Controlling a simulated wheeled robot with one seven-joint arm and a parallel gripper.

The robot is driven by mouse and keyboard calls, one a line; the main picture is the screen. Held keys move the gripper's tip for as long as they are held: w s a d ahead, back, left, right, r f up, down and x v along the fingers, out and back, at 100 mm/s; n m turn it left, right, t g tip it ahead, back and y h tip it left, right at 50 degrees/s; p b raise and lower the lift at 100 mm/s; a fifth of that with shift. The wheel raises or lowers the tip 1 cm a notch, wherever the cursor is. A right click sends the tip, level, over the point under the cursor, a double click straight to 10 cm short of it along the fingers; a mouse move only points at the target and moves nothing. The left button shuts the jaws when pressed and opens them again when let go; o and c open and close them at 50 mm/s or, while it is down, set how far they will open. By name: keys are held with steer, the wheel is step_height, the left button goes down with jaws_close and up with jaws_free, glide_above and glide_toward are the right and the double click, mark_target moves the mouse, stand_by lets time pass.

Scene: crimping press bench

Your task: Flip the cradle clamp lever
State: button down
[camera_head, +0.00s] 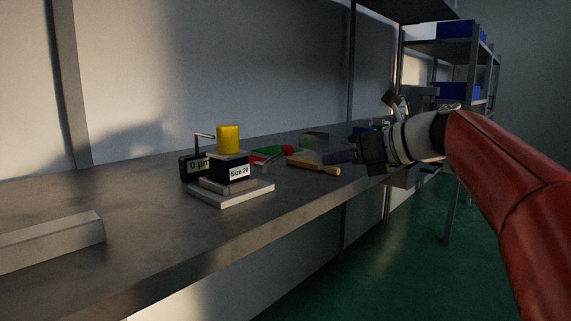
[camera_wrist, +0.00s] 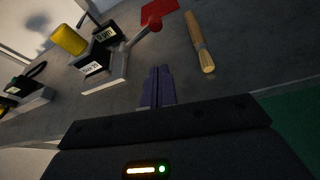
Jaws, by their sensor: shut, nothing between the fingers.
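The press cradle is a black block labelled "Size 20" (camera_head: 239,172) on a stepped pale base (camera_head: 232,198), with a yellow cylinder (camera_head: 228,139) above it. A lever with a red ball knob (camera_head: 288,150) slants up and to the right beside it; I take this as the clamp lever. In the wrist view the red knob (camera_wrist: 151,23) and its pale rod (camera_wrist: 133,41) lie ahead of my gripper, beside the labelled block (camera_wrist: 94,64). My gripper (camera_head: 338,157) is shut and empty, its purple fingers (camera_wrist: 157,84) apart from the lever.
A wooden-handled tool (camera_head: 315,166) lies near the bench edge, close to my gripper. A display reading "0 µm" (camera_head: 199,164) stands left of the block. A grey bar (camera_head: 50,240) lies at the left. The bench (camera_head: 140,205) between is clear. Shelves (camera_head: 450,50) stand at the right.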

mark_target(295, 176)
steer(key=shift+w+a+r, duration=0.25)
steer(key=shift+w+a, duration=0.05)
steer(key=shift+w, duration=0.2)
steer(key=shift+w+a+m, duration=0.2)
steer(key=shift+a+m, duration=0.1)
steer(key=shift+a, duration=0.05)
steer(key=x, duration=0.9)
steer(key=shift+r, duration=0.1)
steer(key=shift+s+r, duration=0.1)
steer(key=shift+r, duration=0.05)
